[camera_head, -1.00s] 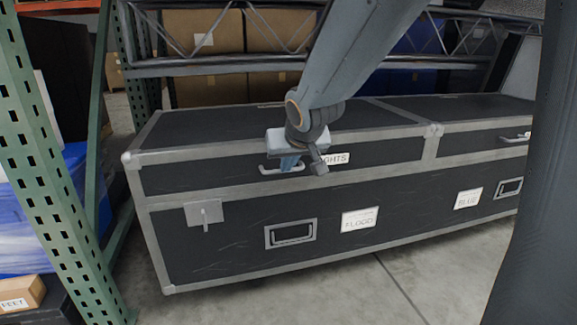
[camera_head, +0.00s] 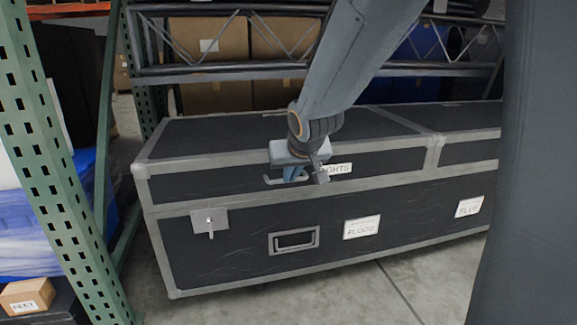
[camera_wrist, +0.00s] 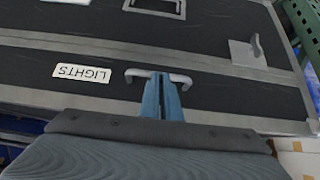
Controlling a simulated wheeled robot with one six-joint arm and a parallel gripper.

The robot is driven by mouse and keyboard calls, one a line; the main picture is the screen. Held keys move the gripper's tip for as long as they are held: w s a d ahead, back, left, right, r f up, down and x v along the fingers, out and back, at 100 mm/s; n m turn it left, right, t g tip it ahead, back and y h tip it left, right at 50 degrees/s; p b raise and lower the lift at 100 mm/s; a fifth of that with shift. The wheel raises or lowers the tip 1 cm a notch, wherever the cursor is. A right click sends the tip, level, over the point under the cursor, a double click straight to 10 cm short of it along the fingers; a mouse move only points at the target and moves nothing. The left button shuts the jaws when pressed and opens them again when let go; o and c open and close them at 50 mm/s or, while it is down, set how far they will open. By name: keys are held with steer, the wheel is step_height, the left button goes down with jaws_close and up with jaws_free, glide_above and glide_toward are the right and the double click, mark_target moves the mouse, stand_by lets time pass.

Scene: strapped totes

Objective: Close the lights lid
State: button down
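The lights lid (camera_head: 390,163) is the black, metal-edged left lid of a long case and bears a "LIGHTS" label (camera_head: 337,169). It lies down on the case body (camera_head: 200,262), with no visible gap at the front seam. My gripper (camera_head: 294,175) is at the lid's front, at the pale lid handle (camera_head: 270,181). In the wrist view, my blue fingers (camera_wrist: 167,80) are together, side by side, across the middle of the handle (camera_wrist: 136,75); contact is unclear. A latch (camera_head: 209,222) is on the case front, left of the handle, with its lever hanging down.
A second lid (camera_head: 470,150) is on the right. A recessed handle (camera_head: 293,240) and a "FLOOD" label (camera_head: 361,228) are on the case front. A green rack post (camera_head: 48,160) stands close at left, with a small cardboard box (camera_head: 25,296) beside it. The floor (camera_head: 350,295) in front is clear.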

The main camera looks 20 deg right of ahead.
steer(key=s+r, duration=0.2)
steer(key=s, duration=0.7)
steer(key=s+a+n+g+y+p, duration=0.1)
steer(key=s+a+n+g+p, duration=0.2)
steer(key=s+a, duration=0.85)
steer(key=s+a+n+g+y+p, duration=0.1)
steer(key=s+a+n+g, duration=0.55)
steer(key=s, duration=0.85)
steer(key=d+r+m+p, duration=0.3)
steer(key=d+r+p, duration=0.3)
steer(key=r+p, duration=0.3)
steer(key=d+r+m+t+h+p, duration=0.1)
steer(key=d+r+m+p, duration=0.2)
steer(key=d+r+p, duration=0.3)
steer(key=d+r+m+p, duration=0.3)
steer(key=d+r+p, duration=0.3)
steer(key=r+p, duration=0.8)
steer(key=p, duration=0.9)
steer(key=shift+s+d+h, duration=0.25)
steer(key=shift+d+h, duration=0.15)
steer(key=c, duration=2.5)
jaws_free()
steer(key=shift+m+t, duration=0.25)
